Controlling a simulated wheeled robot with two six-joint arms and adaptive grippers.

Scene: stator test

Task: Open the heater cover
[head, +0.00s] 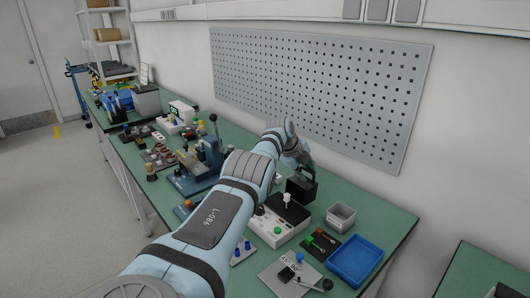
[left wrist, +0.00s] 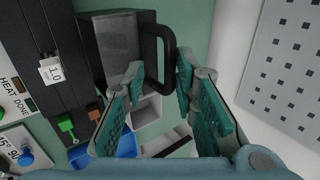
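The heater (head: 279,228) is a white box with a black top. In the left wrist view its panel (left wrist: 14,95) reads HEAT and DONE. A black block (head: 301,190), which looks like the heater cover, sits at the heater's far end. It also shows in the left wrist view (left wrist: 115,42), with a black loop handle (left wrist: 173,50) on its side. My left gripper (left wrist: 158,72) is open, its teal fingers on either side of the handle's lower part. I cannot tell whether they touch it. In the head view my arm partly hides the heater. My right gripper is not in view.
A grey bin (head: 341,217) and a blue tray (head: 355,261) stand right of the heater. A plate with a blue knob (head: 299,257) lies in front. A blue press-like fixture (head: 196,180) stands to the left. A perforated board (head: 310,85) hangs on the wall behind.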

